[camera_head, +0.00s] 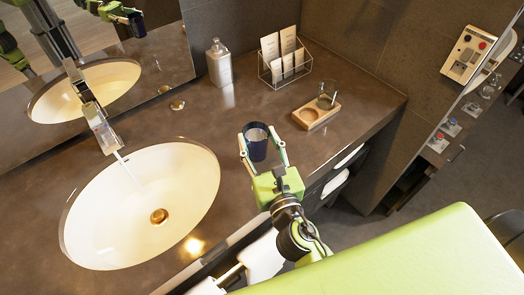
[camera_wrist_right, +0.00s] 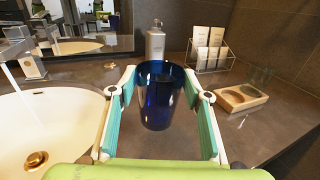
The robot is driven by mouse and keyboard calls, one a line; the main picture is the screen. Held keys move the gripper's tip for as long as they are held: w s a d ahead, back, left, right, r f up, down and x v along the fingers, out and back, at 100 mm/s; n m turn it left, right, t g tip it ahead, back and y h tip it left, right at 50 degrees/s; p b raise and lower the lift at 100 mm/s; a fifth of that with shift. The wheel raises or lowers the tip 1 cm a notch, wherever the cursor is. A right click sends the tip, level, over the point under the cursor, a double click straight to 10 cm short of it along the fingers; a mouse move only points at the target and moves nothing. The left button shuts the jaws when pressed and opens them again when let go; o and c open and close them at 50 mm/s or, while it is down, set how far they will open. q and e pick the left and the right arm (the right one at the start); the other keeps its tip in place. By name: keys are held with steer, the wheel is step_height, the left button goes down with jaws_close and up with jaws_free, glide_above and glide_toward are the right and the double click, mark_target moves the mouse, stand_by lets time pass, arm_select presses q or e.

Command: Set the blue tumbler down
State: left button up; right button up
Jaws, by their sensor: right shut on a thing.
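The blue tumbler (camera_head: 257,146) is upright between the fingers of my right gripper (camera_head: 262,140), which is shut on it. In the right wrist view the dark blue, see-through tumbler (camera_wrist_right: 158,100) shows between the teal finger pads (camera_wrist_right: 161,95). It is over the counter (camera_head: 225,127), just right of the sink; I cannot tell whether its base touches the counter. A wooden tray (camera_head: 306,124) lies to the right, with a clear glass (camera_head: 327,96) in its far recess and its near recess empty. My left gripper is not in view.
The white sink (camera_head: 190,210) with its running faucet (camera_head: 101,129) is at left. A soap bottle (camera_head: 219,64) and a wire rack of cards (camera_head: 284,62) stand at the back. The counter between tumbler and tray is clear. A mirror is at upper left.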

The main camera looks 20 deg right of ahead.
mark_target(264, 153)
steer(key=f+b, duration=0.3)
steer(key=w+d+f+b, duration=0.1)
steer(key=f, duration=0.1)
steer(key=shift+w+d+b, duration=0.1)
steer(key=shift+b, duration=0.2)
steer(key=shift+r, duration=0.15)
steer(key=shift+f, duration=0.2)
steer(key=o, duration=1.2)
steer(key=shift+r, duration=0.1)
steer(key=s+b, duration=0.1)
steer(key=s, duration=0.2)
steer(key=s+b, duration=0.2)
steer(key=s, duration=0.2)
steer(key=s+b, duration=0.2)
steer(key=s, duration=0.1)
steer(key=shift+s+f, duration=0.25)
steer(key=shift+f, duration=0.05)
steer(key=shift+s+r+b, duration=0.3)
steer(key=shift+s+b, duration=0.1)
steer(key=shift+s, duration=0.45)
